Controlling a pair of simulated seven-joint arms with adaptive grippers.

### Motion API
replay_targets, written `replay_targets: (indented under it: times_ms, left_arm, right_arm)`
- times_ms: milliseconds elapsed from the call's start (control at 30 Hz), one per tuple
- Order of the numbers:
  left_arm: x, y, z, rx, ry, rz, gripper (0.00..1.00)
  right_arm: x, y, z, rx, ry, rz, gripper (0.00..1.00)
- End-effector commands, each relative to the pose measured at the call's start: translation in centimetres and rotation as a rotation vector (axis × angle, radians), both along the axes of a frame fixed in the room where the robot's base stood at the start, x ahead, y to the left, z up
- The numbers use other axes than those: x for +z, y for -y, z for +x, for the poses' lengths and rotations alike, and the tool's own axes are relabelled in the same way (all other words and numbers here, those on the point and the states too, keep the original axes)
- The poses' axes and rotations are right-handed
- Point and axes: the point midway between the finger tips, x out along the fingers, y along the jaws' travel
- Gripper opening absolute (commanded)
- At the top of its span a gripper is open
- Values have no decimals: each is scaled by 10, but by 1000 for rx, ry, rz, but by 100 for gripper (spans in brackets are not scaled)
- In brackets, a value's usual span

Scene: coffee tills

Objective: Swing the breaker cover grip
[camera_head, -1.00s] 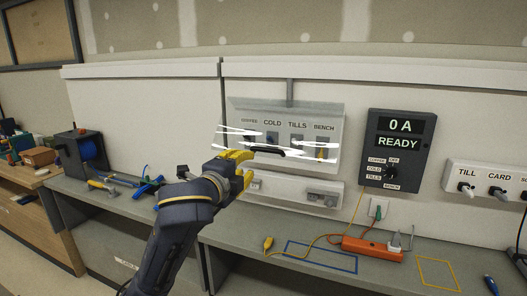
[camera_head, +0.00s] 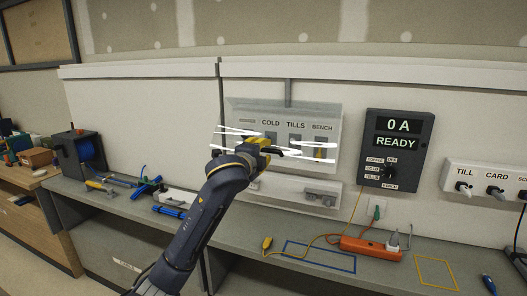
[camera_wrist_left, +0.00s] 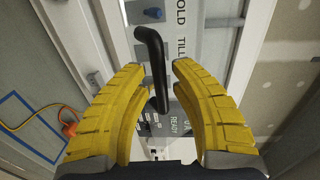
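The breaker panel (camera_head: 332,112) is a pale box on the wall with labels reading COLD, TILLS and BENCH; a fourth label is too small to read. A clear cover with white glare streaks shows over its lower part. The black cover grip (camera_head: 291,153) is partly hidden behind my left gripper (camera_head: 266,147). In the left wrist view the grip (camera_wrist_left: 152,58) is a bent black bar. Its near end lies between the yellow fingers of my left gripper (camera_wrist_left: 160,68), with gaps visible beside it. The fingers are open. My right gripper is in no view.
A dark meter (camera_head: 397,148) reading 0 A and READY hangs right of the panel. An orange power strip (camera_head: 371,248) with a yellow cable lies on the bench (camera_head: 240,232).

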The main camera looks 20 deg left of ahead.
Motion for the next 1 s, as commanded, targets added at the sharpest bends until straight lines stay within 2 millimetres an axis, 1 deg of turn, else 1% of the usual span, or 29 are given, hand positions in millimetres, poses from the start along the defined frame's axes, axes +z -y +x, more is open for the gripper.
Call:
replay_targets:
  times_ms: [133, 433, 467, 600, 700, 1000]
  left_arm:
    - [0, 1, 5, 0, 0, 1, 23]
    - [0, 0, 6, 0, 0, 0, 23]
    - [0, 0, 6, 0, 0, 0, 26]
    - [0, 0, 6, 0, 0, 0, 9]
    - [0, 0, 6, 0, 0, 0, 0]
    - [0, 0, 6, 0, 0, 0, 0]
  right_arm:
    - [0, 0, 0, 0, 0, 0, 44]
    - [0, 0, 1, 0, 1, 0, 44]
    - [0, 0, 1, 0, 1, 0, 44]
    - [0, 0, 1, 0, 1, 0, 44]
    - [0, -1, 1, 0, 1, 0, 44]
    - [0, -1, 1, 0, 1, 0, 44]
